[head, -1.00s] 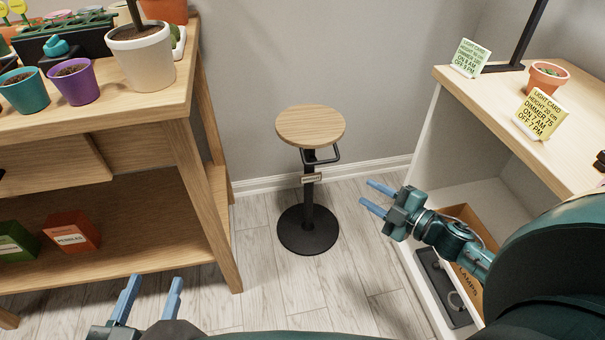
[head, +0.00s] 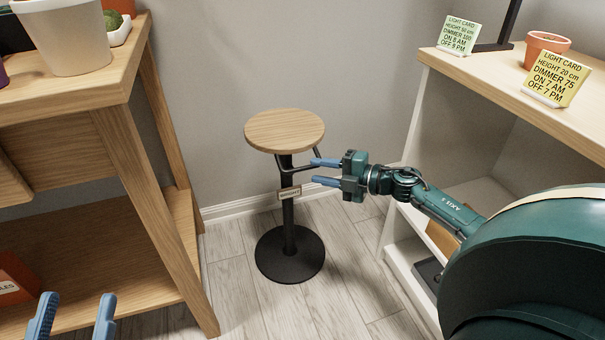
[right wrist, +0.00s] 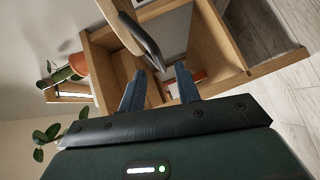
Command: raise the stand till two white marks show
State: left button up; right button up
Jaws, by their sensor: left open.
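The stand has a round wooden top (head: 285,131), a black post (head: 288,220) with a small pale tag (head: 289,193), and a round black base (head: 290,256) on the floor. The visible post is plain dark apart from the tag. A dark bent handle (head: 318,160) sits under the top on its right side. My right gripper (head: 313,172) is open beside the handle, fingers pointing left toward the post. In the right wrist view, the dark handle (right wrist: 143,38) reaches down to the gap between the fingertips; contact is unclear. My left gripper (head: 78,300) is open and empty at the lower left.
A wooden plant bench (head: 120,90) with a white pot (head: 62,38) stands at the left. At the right, a shelf unit (head: 490,78) carries two light cards, green (head: 458,36) and yellow (head: 556,78), and a terracotta pot (head: 545,48). Floor around the stand's base is clear.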

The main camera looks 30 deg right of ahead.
aim_at(306, 169)
pick_arm(q)
jog(key=shift+w+a+r+m+t+h+b, duration=0.15)
jog(key=shift+r+m+h+b, duration=0.15)
jog(key=shift+r+m+h, duration=0.2)
jog(key=shift+w+d+r+m+t+h+b, duration=0.15)
jog(key=shift+r+m+h+b, duration=0.2)
jog(key=shift+r, duration=0.2)
pick_arm(e)
jog(key=shift+x, duration=2.65)
pick_arm(q)
jog(key=shift+a, duration=0.15)
pick_arm(e)
jog(key=shift+c, duration=0.4)
grip_shut()
